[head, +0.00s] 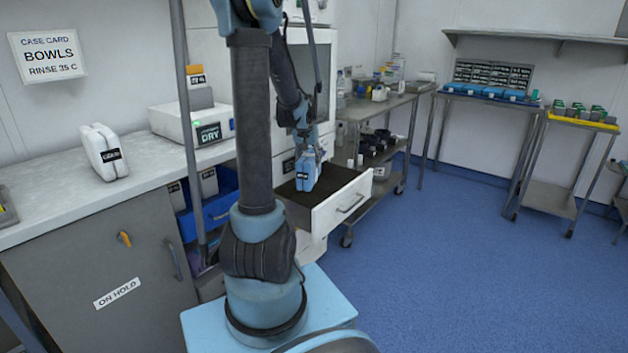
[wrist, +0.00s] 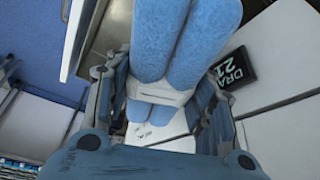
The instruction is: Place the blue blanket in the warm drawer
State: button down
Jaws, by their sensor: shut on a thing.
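The blanket is over the drawer's left part. I cannot tell whether its bottom touches the drawer floor. My arm hides part of the drawer's left side.
A white cabinet (head: 322,62) with a glass door stands above the drawer. A blue bin (head: 214,208) is under the counter (head: 75,212) at left, which bears a white pack (head: 104,151) and a box marked DRY (head: 205,129). A metal cart (head: 402,103) stands close behind the drawer.

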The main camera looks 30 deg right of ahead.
jog(key=w+d, duration=0.5)
notch_tip(320, 180, down, 8)
jog(key=shift+w+d+r, duration=0.1)
jog(key=shift+r, duration=0.15)
jog(key=shift+f, duration=2.3)
jog(key=shift+f, duration=0.6)
jog(key=c, duration=0.7)
grip_release()
jog(key=shift+r, duration=0.1)
jog(key=v, duration=1.3)
jog(key=shift+w+d+r, duration=0.1)
